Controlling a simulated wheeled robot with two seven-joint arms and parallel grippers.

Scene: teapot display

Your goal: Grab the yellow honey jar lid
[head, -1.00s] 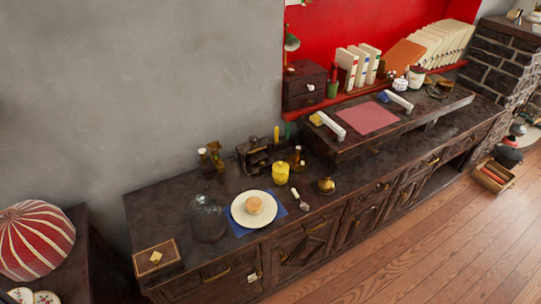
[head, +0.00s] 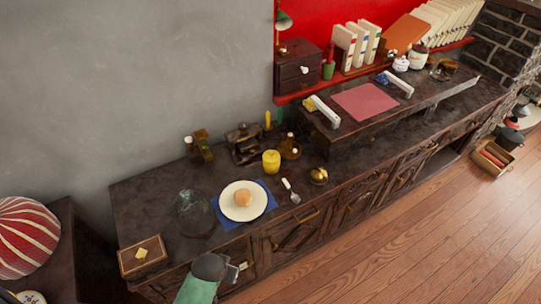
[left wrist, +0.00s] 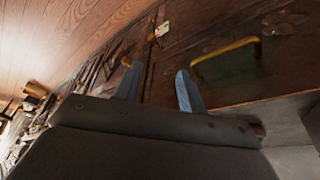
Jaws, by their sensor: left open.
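The yellow honey jar (head: 271,164) stands upright on the dark wooden counter in the head view, right of the white plate. Its yellow lid (head: 271,155) appears to sit on top of it. My left gripper (left wrist: 156,72) is open and empty in the left wrist view, its two blue fingers spread in front of dark cabinet woodwork with a brass handle (left wrist: 225,60). The jar is not visible in that view. A grey and green part of my arm shows at the bottom of the head view, below the counter's front edge and well apart from the jar. My right gripper is not seen.
Around the jar are a white plate (head: 234,211) with a bun (head: 242,197), a glass dome (head: 193,212), a spoon (head: 291,191), a brown bottle (head: 290,148) and a small brass pot (head: 319,176). A wooden box (head: 143,257) sits at the counter's left end.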

